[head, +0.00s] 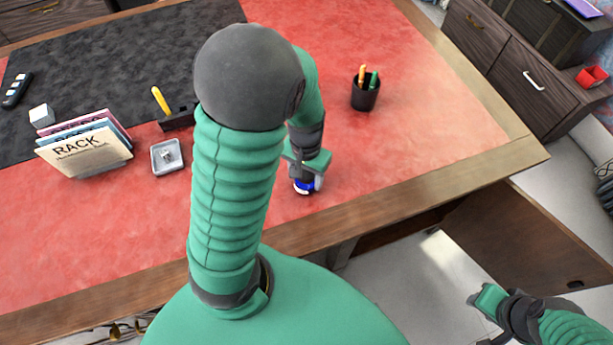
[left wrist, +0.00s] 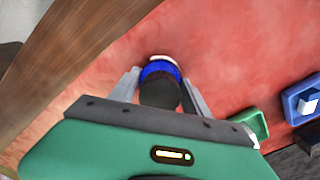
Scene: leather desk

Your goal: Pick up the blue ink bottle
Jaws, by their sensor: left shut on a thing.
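The blue ink bottle (head: 304,186) is at the red desk top near the front edge, partly hidden by my left gripper (head: 306,178). In the left wrist view the blue ink bottle (left wrist: 160,70) shows a blue body and a dark cap, between the two grey fingers of my left gripper (left wrist: 160,88). The fingers are shut on it. I cannot tell whether the bottle touches the desk. My right gripper (head: 480,308) is at the lower right, over the floor and away from the desk; its fingers are too unclear to tell their state.
A black pen cup (head: 365,95) stands right of my left arm. A small grey tray (head: 167,157), a file rack (head: 88,150), a white cube (head: 41,115) and a dark holder with a yellow item (head: 177,118) are to the left.

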